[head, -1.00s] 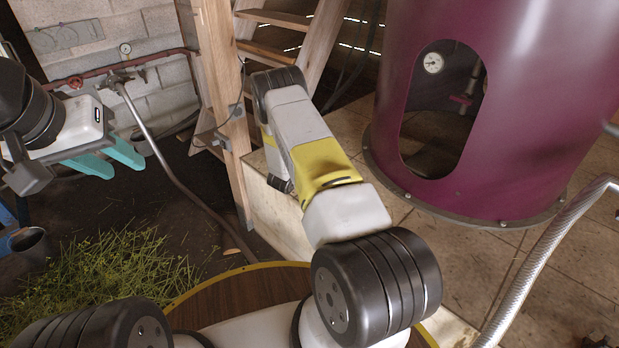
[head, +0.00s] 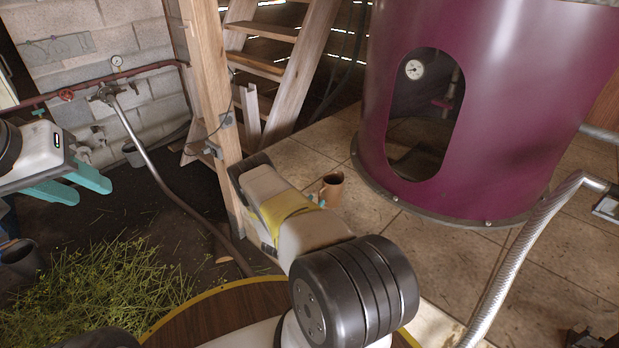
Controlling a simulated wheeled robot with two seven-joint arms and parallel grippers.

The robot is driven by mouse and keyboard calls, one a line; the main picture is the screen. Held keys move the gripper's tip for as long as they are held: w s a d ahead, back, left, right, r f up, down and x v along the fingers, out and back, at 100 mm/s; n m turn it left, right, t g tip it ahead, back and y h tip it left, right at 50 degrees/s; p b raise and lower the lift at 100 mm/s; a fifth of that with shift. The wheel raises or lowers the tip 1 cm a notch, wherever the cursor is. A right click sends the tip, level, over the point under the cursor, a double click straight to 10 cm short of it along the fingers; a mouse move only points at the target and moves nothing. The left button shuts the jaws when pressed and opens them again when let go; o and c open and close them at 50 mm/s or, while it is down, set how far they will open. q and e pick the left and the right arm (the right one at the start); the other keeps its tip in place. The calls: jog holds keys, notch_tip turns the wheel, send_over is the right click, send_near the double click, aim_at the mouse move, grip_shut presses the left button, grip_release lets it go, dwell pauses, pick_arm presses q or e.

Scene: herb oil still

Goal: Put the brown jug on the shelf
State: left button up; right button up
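The brown jug (head: 332,188) shows in the middle of the head view, just beyond the end of my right arm and in front of the tiled floor. I cannot make out a shelf for certain.
A purple still (head: 510,110) with an oval opening stands at the right. A wooden ladder (head: 215,90) rises behind my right arm. Cut herbs (head: 110,285) lie at the lower left near a dark pot (head: 22,262). A braided metal hose (head: 525,255) crosses the right side.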

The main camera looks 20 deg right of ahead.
aim_at(320, 194)
jog(key=x, duration=0.4)
jog(key=shift+w+d+r, duration=0.15)
jog(key=shift+w+d, duration=0.15)
grip_shut()
dwell(1.1)
